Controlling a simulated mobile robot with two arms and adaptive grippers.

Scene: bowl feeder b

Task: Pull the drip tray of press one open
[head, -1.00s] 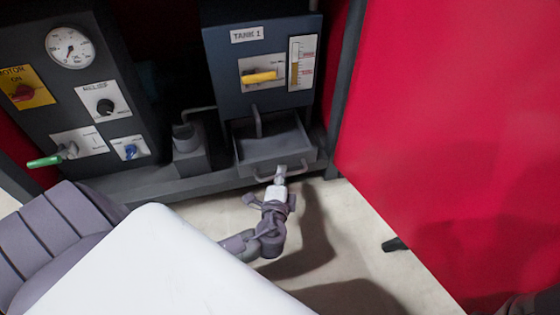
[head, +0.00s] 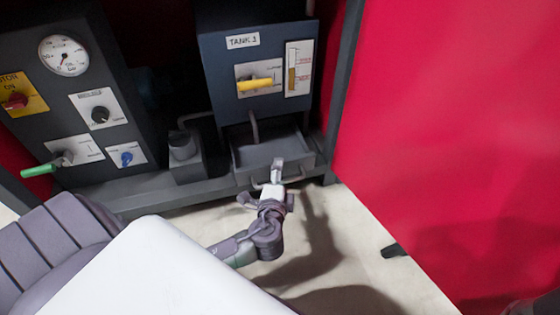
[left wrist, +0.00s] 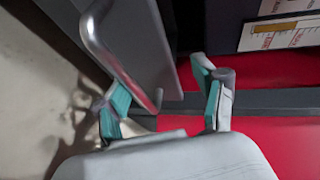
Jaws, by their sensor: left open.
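The drip tray (head: 272,153) is a dark grey open box low under the blue-grey panel marked TANK 1, with a bar handle (head: 302,179) on its front. My left gripper (head: 277,168) is at that handle and covers part of it in the head view. In the left wrist view the light grey handle (left wrist: 112,58) slants down, and its lower end lies between the open, teal-padded fingers of my left gripper (left wrist: 165,100), closer to the left finger. I cannot tell whether they touch. My right gripper is not in view.
A yellow lever (head: 255,84) and a level gauge (head: 298,68) are on the panel above. A control panel with a dial (head: 63,55) and green-handled lever (head: 40,170) stands left. A large red panel (head: 450,120) bounds the right. Bare floor (head: 345,230) lies in front.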

